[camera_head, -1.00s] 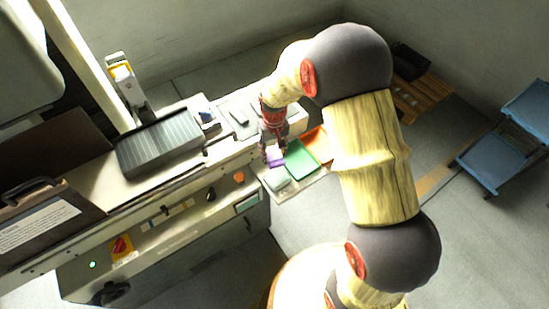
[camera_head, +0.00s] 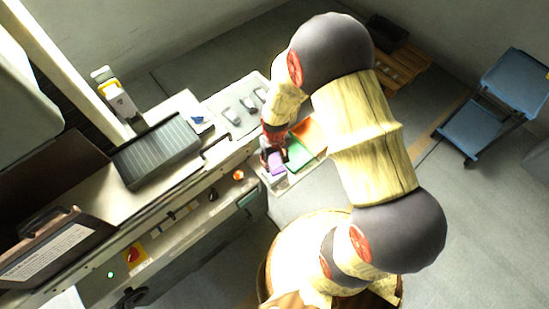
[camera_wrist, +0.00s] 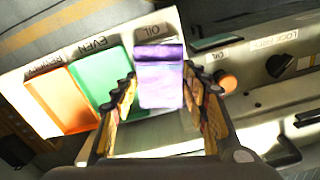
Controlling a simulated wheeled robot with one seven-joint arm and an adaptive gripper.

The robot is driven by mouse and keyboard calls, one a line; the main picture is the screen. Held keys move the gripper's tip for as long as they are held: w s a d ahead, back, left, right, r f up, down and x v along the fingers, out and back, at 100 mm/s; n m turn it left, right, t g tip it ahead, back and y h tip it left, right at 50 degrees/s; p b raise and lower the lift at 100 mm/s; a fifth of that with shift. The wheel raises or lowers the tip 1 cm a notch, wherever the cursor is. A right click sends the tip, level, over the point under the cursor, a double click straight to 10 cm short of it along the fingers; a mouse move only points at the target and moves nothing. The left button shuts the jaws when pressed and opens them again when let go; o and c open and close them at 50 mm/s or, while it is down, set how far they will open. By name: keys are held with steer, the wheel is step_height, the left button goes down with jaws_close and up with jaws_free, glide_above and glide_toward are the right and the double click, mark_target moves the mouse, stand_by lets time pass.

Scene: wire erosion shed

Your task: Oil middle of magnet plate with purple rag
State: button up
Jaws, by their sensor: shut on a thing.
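The purple rag (camera_wrist: 161,84) sits between the fingers of my gripper (camera_wrist: 163,108), which is shut on it. It also shows as a small purple patch in the head view (camera_head: 277,162), under my gripper (camera_head: 273,157). A label reading OIL stands beyond it in the wrist view. Whether the rag still touches the tray is unclear. The magnet plate (camera_head: 157,150) is a dark, ribbed rectangular slab on the machine bench, left of my gripper in the head view. Its top looks bare.
A yellow-topped bottle (camera_head: 117,98) stands behind the plate. The machine front has knobs.

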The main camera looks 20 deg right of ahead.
mark_target(275, 167)
steer(key=shift+w+f+b, duration=0.15)
steer(key=shift+f+b, duration=0.3)
steer(key=shift+f, duration=0.45)
steer(key=shift+f+b, duration=1.3)
steer(key=shift+f, duration=0.6)
steer(key=shift+f+b, duration=0.4)
steer(key=shift+f, duration=0.15)
steer(key=shift+r, duration=0.15)
steer(key=shift+r+p, duration=2.5)
steer(key=shift+r, duration=0.95)
steer(key=shift+f, duration=0.1)
